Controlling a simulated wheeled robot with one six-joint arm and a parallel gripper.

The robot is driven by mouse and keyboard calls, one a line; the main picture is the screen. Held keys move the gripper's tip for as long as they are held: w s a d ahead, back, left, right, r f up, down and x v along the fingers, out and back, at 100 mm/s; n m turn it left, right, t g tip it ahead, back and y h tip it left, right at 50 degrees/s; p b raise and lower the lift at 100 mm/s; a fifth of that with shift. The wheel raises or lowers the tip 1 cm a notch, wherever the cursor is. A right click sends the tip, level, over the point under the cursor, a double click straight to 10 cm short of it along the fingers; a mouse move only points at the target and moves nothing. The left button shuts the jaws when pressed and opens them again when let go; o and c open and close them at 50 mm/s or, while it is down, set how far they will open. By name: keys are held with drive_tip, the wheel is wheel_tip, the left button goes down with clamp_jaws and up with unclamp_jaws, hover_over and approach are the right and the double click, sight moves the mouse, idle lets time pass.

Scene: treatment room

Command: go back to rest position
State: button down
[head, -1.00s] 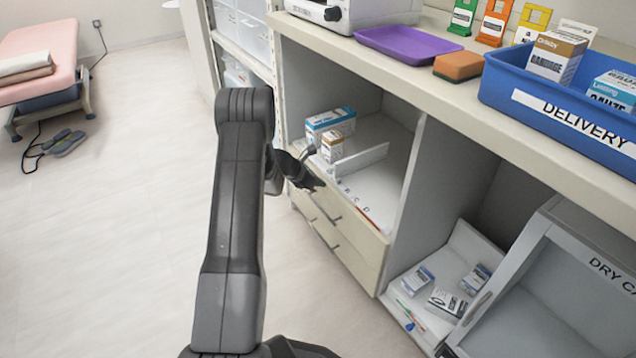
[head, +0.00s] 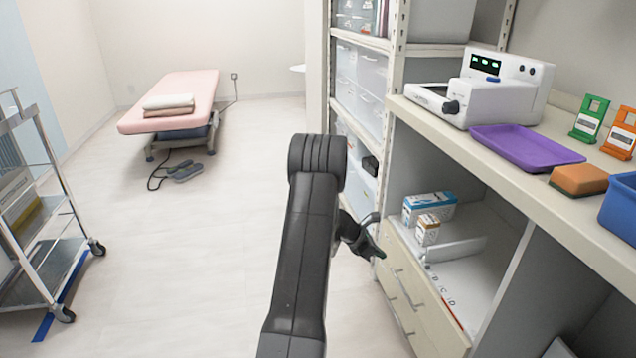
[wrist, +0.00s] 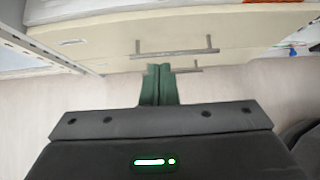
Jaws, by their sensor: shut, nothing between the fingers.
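My gripper (head: 378,252) is beside the front left edge of the open cabinet, near the top of the cream drawers (head: 408,290). In the wrist view my gripper (wrist: 158,68) shows its two green fingers together, with nothing between them. The drawer fronts with their metal handles (wrist: 175,53) lie beyond the fingertips. I cannot tell the exact gap between fingers and drawers.
A counter with a white device (head: 490,90), purple tray (head: 525,147) and orange-brown sponge (head: 578,180) is at right. Boxes (head: 428,208) stand on the shelf below. A metal cart (head: 40,230) is at left, a pink bed (head: 175,98) farther back.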

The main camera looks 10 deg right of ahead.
drive_tip(key=b, duration=0.3)
approach(413, 266)
drive_tip(key=x, duration=0.6)
drive_tip(key=shift+d+f, duration=0.25)
drive_tip(key=shift+d, duration=0.05)
drive_tip(key=shift+w+a, duration=0.1)
